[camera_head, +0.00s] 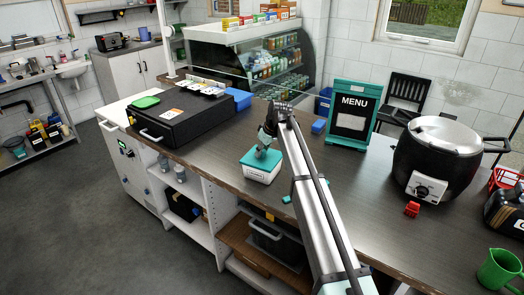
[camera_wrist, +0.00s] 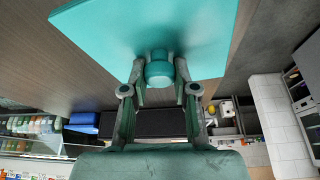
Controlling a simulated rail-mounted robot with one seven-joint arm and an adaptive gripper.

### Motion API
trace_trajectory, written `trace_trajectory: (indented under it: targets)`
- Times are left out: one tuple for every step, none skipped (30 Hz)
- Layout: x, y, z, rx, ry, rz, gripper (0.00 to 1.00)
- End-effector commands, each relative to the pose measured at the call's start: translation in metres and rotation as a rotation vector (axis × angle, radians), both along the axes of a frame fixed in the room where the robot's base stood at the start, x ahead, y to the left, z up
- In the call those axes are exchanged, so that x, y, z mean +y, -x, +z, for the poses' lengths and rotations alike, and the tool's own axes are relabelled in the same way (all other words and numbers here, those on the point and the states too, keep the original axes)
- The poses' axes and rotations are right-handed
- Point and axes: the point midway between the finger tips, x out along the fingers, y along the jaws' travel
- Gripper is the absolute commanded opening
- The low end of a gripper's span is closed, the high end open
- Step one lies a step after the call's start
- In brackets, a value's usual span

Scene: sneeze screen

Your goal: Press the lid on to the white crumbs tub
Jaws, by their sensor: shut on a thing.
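The white crumbs tub (camera_head: 260,174) stands on the counter near its front edge, with a label on its front. The square teal lid (camera_head: 251,158) lies over the tub's top; I cannot tell whether it is fully seated. My gripper (camera_head: 263,150) is above the lid, pointing down. In the wrist view, my gripper (camera_wrist: 160,72) is shut on the round knob of the lid (camera_wrist: 205,30). The lid hides the tub in that view.
A black case (camera_head: 185,118) with a green lid on it is to the left on the counter (camera_head: 228,150). A menu board (camera_head: 353,115) and a large black pot (camera_head: 437,165) stand to the right. A small teal item (camera_head: 287,199) lies near the front edge.

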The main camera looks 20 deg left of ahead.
Motion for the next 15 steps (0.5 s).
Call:
trace_trajectory:
  targets:
    - [0.0, 0.0, -0.0011, 0.0, 0.0, 0.0, 0.05]
    - [0.0, 0.0, -0.0015, 0.0, 0.0, 0.0, 0.05]
    - [0.0, 0.0, -0.0021, 0.0, 0.0, 0.0, 0.05]
    - [0.0, 0.0, -0.0024, 0.0, 0.0, 0.0, 0.05]
    - [0.0, 0.0, -0.0028, 0.0, 0.0, 0.0, 0.05]
    - [0.0, 0.0, -0.0029, 0.0, 0.0, 0.0, 0.32]
    - [0.0, 0.0, -0.0027, 0.0, 0.0, 0.0, 0.42]
    - [0.0, 0.0, -0.0026, 0.0, 0.0, 0.0, 0.53]
    - [0.0, 0.0, -0.0026, 0.0, 0.0, 0.0, 0.57]
    - [0.0, 0.0, -0.0026, 0.0, 0.0, 0.0, 0.57]
    - [0.0, 0.0, -0.0026, 0.0, 0.0, 0.0, 0.57]
    - [0.0, 0.0, -0.0026, 0.0, 0.0, 0.0, 0.57]
    - [0.0, 0.0, -0.0026, 0.0, 0.0, 0.0, 0.57]
    - [0.0, 0.0, -0.0026, 0.0, 0.0, 0.0, 0.57]
    - [0.0001, 0.0, -0.0026, 0.0, 0.0, 0.0, 0.57]
